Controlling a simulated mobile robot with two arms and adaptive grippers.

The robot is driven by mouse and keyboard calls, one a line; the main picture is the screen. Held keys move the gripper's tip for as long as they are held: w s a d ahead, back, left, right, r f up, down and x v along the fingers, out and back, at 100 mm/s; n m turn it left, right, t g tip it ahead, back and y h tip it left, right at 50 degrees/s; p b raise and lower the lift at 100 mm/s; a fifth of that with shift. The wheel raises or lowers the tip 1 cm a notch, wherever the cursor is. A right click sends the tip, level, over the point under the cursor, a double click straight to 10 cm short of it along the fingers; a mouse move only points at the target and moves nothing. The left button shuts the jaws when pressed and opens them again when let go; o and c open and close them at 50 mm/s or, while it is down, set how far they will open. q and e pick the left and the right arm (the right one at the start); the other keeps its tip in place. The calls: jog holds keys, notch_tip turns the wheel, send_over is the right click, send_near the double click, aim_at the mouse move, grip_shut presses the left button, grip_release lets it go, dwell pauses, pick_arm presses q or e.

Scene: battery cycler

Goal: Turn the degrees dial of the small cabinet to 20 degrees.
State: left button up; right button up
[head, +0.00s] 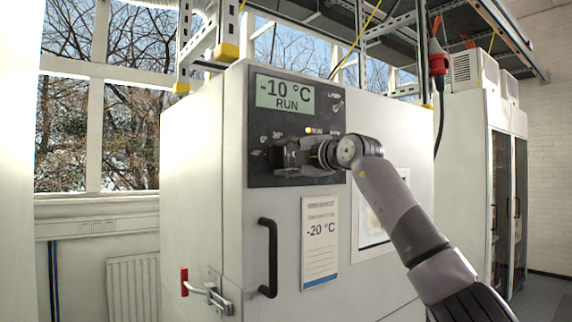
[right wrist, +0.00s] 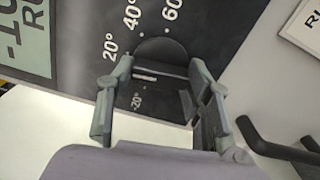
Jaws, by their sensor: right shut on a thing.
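The small cabinet (head: 232,219) is a white box with a dark control panel (head: 262,170). Its display (head: 285,94) reads -10 °C RUN. My right gripper (head: 285,157) is at the panel, below the display, and mostly hides the dial there. In the right wrist view, the dark round dial (right wrist: 163,49) sits between the two fingers of my right gripper (right wrist: 158,96), which is shut on it. A short white line on the dial points left, between the -20° and 20° marks. The 40° and 60° marks also show. My left gripper is out of view.
A paper card (head: 320,245) reading -20 °C hangs on the door, right of a black door handle (head: 268,258). A latch with a red part (head: 184,281) is at the lower left. A metal rack (head: 213,38) stands above the cabinet. Tall glass-door cabinets (head: 465,160) stand at right.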

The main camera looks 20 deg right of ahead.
jog(key=shift+m, duration=0.6)
jog(key=o, duration=1.1)
jog(key=shift+o, duration=0.2)
jog(key=shift+d, duration=0.1)
jog(key=v, duration=1.2)
